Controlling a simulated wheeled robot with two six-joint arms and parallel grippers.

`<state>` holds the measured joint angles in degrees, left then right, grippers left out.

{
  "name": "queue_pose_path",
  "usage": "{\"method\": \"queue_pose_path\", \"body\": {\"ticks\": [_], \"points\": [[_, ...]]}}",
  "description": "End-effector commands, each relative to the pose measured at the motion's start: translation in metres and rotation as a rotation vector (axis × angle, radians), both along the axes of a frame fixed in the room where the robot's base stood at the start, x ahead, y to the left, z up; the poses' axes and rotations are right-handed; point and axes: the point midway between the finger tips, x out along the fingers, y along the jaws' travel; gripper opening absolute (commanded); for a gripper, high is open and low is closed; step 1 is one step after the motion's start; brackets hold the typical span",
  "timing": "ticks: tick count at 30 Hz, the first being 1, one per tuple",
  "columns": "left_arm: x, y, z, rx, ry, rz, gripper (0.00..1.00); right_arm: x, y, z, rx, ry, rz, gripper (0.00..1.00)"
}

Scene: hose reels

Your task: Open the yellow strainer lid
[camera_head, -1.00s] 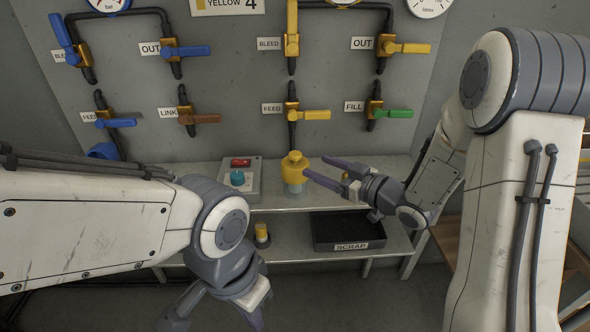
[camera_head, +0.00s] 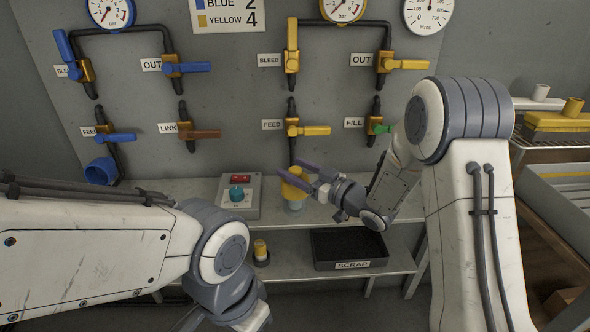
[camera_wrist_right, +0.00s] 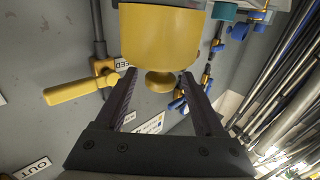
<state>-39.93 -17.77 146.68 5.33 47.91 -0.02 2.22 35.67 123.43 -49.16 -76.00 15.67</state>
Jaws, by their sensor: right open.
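The yellow strainer lid (camera_head: 296,184) is a round cap with a small knob, sitting on a pale strainer body (camera_head: 295,203) on the bench's upper shelf. My right gripper (camera_head: 291,169) is open at the lid, and its fingers hide part of it. In the right wrist view the lid (camera_wrist_right: 163,35) fills the top middle. Its knob (camera_wrist_right: 160,81) shows between the open right fingers (camera_wrist_right: 158,73); I see no clear contact. My left gripper (camera_head: 222,318) is at the bottom edge, its fingertips cut off.
A control box (camera_head: 238,197) with a teal knob stands left of the strainer. A black SCRAP tray (camera_head: 350,266) and a small yellow-topped part (camera_head: 261,252) are on the lower shelf. Valve handles such as the yellow FEED lever (camera_head: 308,130) stick out from the panel behind.

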Motion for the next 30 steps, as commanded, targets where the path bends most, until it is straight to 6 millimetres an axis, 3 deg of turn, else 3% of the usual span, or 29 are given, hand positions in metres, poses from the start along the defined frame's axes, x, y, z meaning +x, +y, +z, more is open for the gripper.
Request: {"method": "queue_pose_path", "body": {"ticks": [7, 8, 13, 30], "points": [[0.0, 0.0, 0.0, 0.0, 0.0, 0.0, 0.0, 0.0011, 0.0009, 0.0, 0.0, 0.0, 0.0, 0.71], [0.0, 0.0, 0.0, 0.0, 0.0, 0.0, 0.0, 0.001, 0.0008, 0.0, 0.0, 0.0, 0.0, 0.67], [0.0, 0.0, -0.0001, 0.0, 0.0, 0.0, 0.0, 0.0008, 0.0007, 0.0, 0.0, 0.0, 0.0, 0.02], [0.0, 0.0, 0.0, 0.0, 0.0, 0.0, 0.0, 0.0007, 0.0003, 0.0001, 0.0, 0.0, -0.001, 0.0]]}}
